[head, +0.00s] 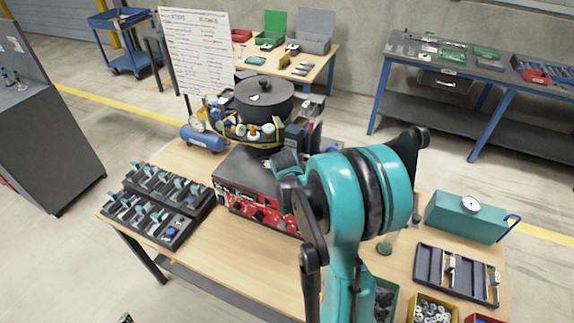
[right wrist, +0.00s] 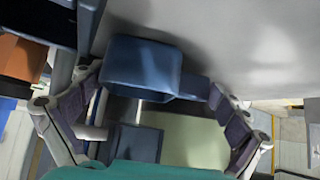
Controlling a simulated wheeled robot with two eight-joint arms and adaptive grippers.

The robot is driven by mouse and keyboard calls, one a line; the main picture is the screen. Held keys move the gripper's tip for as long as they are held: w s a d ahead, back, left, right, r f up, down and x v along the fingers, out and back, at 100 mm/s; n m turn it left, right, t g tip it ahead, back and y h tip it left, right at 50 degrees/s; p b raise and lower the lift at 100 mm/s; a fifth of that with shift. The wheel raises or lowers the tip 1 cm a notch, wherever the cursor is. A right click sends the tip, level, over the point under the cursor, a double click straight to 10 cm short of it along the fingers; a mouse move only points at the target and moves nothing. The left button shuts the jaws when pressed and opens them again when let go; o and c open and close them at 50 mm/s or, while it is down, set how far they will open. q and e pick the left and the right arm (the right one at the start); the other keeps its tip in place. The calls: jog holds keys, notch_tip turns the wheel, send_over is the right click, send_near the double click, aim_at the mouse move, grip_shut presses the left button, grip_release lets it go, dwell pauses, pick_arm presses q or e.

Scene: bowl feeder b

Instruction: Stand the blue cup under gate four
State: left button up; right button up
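A blue, open-mouthed, squarish thing (right wrist: 142,66), which may be the blue cup, shows in the right wrist view. It lies ahead of and between the spread fingers of my right gripper (right wrist: 150,125), with gaps at both sides. In the head view my right gripper (head: 288,170) is by the bowl feeder (head: 264,97), above the red control box (head: 258,207), partly hidden by my arm. Two black racks with teal tabs (head: 152,218) stand at the table's left; a small blue round piece (head: 171,232) sits in the front one. I cannot tell which place is gate four.
A blue tank (head: 204,138) lies left of the feeder. A teal box with a gauge (head: 466,217), a black tray (head: 457,275) and parts bins (head: 433,308) are on the right. The wooden tabletop (head: 225,262) is clear at front centre.

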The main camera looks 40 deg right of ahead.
jog(key=shift+s+a+r+p, duration=0.15)
jog(key=shift+r+p, duration=0.15)
jog(key=shift+r, duration=0.15)
jog(key=p+v, duration=0.3)
jog(key=v, duration=0.7)
jog(key=s+a+n+y, duration=0.2)
jog(key=s+a, duration=0.2)
jog(key=a, duration=0.4)
jog(key=s+a+r+n+y, duration=0.1)
jog(key=s+a+n+y, duration=0.1)
jog(key=s+a, duration=0.3)
jog(key=s+a+r+n+y, duration=0.1)
jog(key=s+a+n, duration=0.3)
jog(key=a, duration=0.6)
jog(key=shift+s+a+y, duration=0.4)
jog(key=shift+s, duration=0.2)
notch_tip(320, 180, down, 9)
jog(key=b, duration=0.9)
